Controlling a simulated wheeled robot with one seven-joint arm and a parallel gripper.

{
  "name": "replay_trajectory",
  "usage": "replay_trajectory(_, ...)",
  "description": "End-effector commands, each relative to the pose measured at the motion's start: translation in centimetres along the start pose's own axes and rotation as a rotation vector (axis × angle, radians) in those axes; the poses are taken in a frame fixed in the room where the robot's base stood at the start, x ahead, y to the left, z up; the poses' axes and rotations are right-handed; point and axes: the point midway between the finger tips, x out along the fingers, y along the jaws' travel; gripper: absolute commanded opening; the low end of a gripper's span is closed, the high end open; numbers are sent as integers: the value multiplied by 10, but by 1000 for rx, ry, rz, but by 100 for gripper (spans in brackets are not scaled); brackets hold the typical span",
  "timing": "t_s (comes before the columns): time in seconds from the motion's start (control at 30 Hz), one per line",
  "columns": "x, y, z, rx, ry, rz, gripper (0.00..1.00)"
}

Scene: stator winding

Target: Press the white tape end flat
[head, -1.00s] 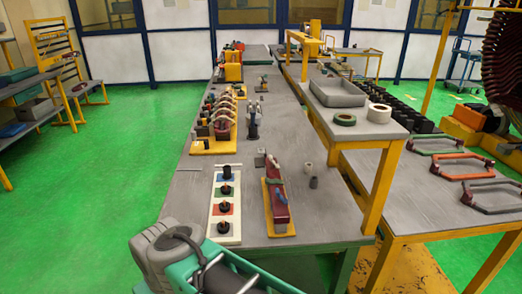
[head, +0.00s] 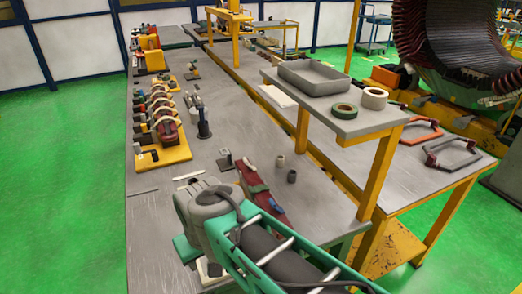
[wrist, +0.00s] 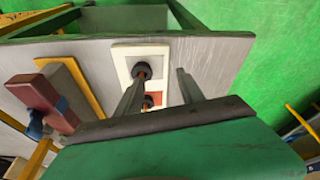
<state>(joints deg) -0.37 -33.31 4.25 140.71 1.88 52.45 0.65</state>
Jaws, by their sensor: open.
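A dark red bar (head: 262,190) with a green band lies on its yellow base on the bench; my arm partly covers it in the head view. It also shows at the left of the wrist view (wrist: 42,105), with a blue part at its side. I cannot make out a loose white tape end in either view. My gripper (wrist: 160,74) is open and empty, its two fingers apart over a white board (wrist: 122,54) with dark round posts. The gripper is to the right of the red bar in the wrist view. My arm hides most of the board in the head view.
A small grey block (head: 226,160) and two small cylinders (head: 286,169) stand near the bar. A yellow-based fixture (head: 165,150) is farther back at left.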

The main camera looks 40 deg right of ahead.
Motion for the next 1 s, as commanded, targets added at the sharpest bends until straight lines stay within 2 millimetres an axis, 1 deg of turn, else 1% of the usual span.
replay_trajectory(0.03,-12,8,-18,42,-2,22,45)
replay_trajectory(0.07,-19,16,-32,87,-3,44,45)
replay_trajectory(0.1,-29,31,-54,166,-5,82,45)
replay_trajectory(0.17,-46,59,-91,320,-9,150,45)
replay_trajectory(0.2,-56,80,-118,441,-8,200,45)
replay_trajectory(0.23,-63,96,-136,536,-8,239,45)
replay_trajectory(0.3,-73,131,-175,764,-2,323,45)
replay_trajectory(0.37,-77,158,-200,961,7,390,45)
replay_trajectory(0.4,-77,173,-214,1087,15,430,45)
replay_trajectory(0.43,-76,182,-222,1178,21,457,45)
replay_trajectory(0.5,-70,199,-235,1368,37,509,45)
replay_trajectory(0.6,-59,212,-243,1567,56,558,45)
replay_trajectory(0.7,-51,217,-244,1672,70,580,45)
replay_trajectory(0.77,-45,219,-243,1696,72,585,45)
replay_trajectory(0.87,-30,224,-237,1701,74,586,45)
replay_trajectory(1.0,-6,233,-228,1697,72,586,45)
